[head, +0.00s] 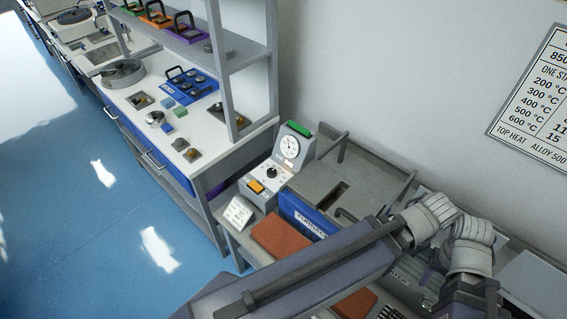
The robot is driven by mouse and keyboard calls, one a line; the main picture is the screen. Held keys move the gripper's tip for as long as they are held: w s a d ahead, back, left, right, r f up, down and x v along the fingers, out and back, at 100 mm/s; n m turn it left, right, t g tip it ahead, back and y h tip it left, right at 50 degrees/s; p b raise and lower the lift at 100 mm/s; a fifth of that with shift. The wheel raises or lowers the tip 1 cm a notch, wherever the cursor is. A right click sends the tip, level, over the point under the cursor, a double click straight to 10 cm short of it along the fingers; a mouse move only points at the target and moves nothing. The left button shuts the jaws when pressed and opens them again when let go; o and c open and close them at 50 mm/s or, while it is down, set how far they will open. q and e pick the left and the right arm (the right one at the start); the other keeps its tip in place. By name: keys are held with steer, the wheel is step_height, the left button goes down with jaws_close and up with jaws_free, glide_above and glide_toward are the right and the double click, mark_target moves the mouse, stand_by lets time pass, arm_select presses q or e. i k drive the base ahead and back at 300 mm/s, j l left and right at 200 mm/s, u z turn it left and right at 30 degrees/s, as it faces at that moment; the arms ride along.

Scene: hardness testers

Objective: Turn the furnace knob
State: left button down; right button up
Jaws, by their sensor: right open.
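The furnace (305,214) is a grey box with a blue labelled front, on the bench at the middle right. Its control box (266,186) stands at its left with a small dark knob (271,172), an orange button and a round dial gauge (291,147). My right arm crosses in front of the furnace's lower right and bends down. My right gripper (468,298) is at the bottom right, well to the right of the knob and apart from it. It is open, but its fingertips are hard to make out. My left gripper is out of view.
A white sign card (238,213) and a reddish-brown block (281,237) lie in front of the control box. A grey shelf post (233,90) rises at its left. A longer bench (125,88) holds several small items. A temperature chart (534,100) hangs on the wall.

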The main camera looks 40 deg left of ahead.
mark_target(272, 172)
steer(key=u, duration=1.4)
steer(key=k+u, duration=0.15)
steer(key=k, duration=0.45)
